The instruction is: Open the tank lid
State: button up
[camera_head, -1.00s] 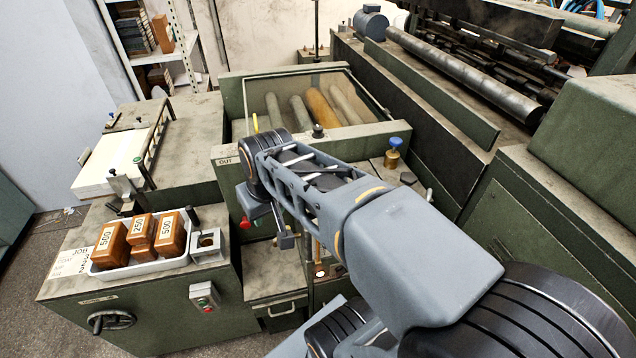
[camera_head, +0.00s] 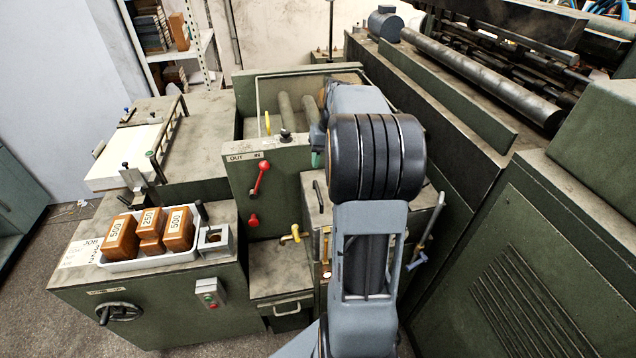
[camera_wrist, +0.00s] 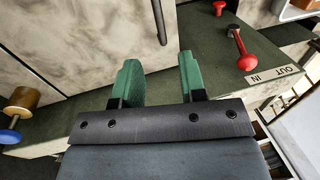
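The tank lid (camera_head: 311,190) looks like the pale, stained metal panel with a dark bar handle (camera_head: 319,196), right of the red lever. It is flat and looks shut; my arm hides its right part. In the wrist view a mottled pale panel (camera_wrist: 100,40), apparently the lid, fills the upper left with the dark bar handle (camera_wrist: 158,22) on it. My gripper (camera_wrist: 155,80) has two green fingers, apart and with nothing between them. The handle shows beyond the fingertips, not between them. In the head view my arm hides most of the gripper.
A red lever (camera_head: 260,178) stands by the OUT/IN label, with a red knob (camera_head: 253,220) below and a yellow tap (camera_head: 291,235) nearby. A brass and blue knob (camera_wrist: 18,108) shows in the wrist view. A tray (camera_head: 185,256) of wooden blocks stands left. Heavy rollers (camera_head: 480,85) are at right.

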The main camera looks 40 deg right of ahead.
aim_at(317, 186)
jog(key=f, duration=0.2)
jog(key=a+f, duration=0.1)
jog(key=f, duration=0.5)
jog(key=shift+w+a, duration=0.25)
jog(key=shift+w, duration=0.1)
jog(key=shift+c, duration=0.5)
grip_shut()
